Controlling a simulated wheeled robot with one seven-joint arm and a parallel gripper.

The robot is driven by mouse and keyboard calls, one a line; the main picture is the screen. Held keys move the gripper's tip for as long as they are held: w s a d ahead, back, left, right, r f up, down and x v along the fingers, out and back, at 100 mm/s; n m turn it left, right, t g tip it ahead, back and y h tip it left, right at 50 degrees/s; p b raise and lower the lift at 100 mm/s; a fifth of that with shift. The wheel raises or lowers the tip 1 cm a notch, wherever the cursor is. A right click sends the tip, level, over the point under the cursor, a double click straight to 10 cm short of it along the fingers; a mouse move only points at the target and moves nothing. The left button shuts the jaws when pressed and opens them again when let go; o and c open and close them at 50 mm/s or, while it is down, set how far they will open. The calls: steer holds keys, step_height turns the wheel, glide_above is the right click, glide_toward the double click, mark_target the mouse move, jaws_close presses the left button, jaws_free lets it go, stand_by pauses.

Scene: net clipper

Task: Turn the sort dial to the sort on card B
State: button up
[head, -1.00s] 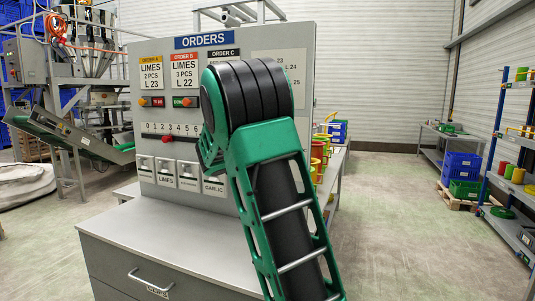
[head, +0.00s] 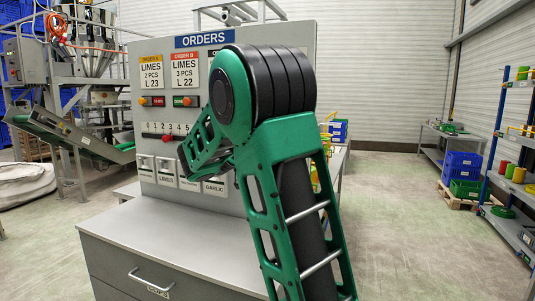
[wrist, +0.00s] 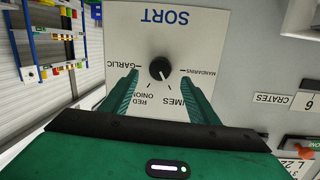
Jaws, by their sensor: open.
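Card B (head: 184,70) on the orders panel reads limes, 3 pcs, L 22 in the head view. The sort dial (wrist: 160,69) is a round black knob on a white plate headed SORT (wrist: 168,17), upside down in the wrist view. Garlic, red onion, limes and mandarins are printed around it. A small pale mark shows on the knob's lower side; its exact setting is hard to tell. My gripper (wrist: 160,77) is open, its green fingers on either side of the knob with visible gaps. The dial is hidden behind my arm in the head view.
A crates label (wrist: 275,99) and a 6 plate (wrist: 306,101) are right of the dial plate. A grey cabinet (head: 150,235) stands below the panel.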

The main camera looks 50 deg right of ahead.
steer(key=shift+v, duration=2.2)
steer(key=s+a+f+n+g+y, duration=0.2)
steer(key=s+f+y, duration=0.5)
steer(key=s+f, duration=0.75)
steer(key=s+a+f+n+g+y, duration=0.1)
steer(key=s+a+f+n+y, duration=0.2)
steer(key=s+a, duration=0.6)
steer(key=s+a+f+n+g+y, duration=0.2)
steer(key=s+a+f+y, duration=0.4)
steer(key=s+a, duration=0.3)
steer(key=shift+s+a+f+n, duration=0.15)
steer(key=shift+s+a+n, duration=0.25)
steer(key=shift+a+n, duration=0.35)
steer(key=shift+d, duration=0.15)
steer(key=shift+w+f, duration=0.25)
steer(key=shift+w, duration=0.35)
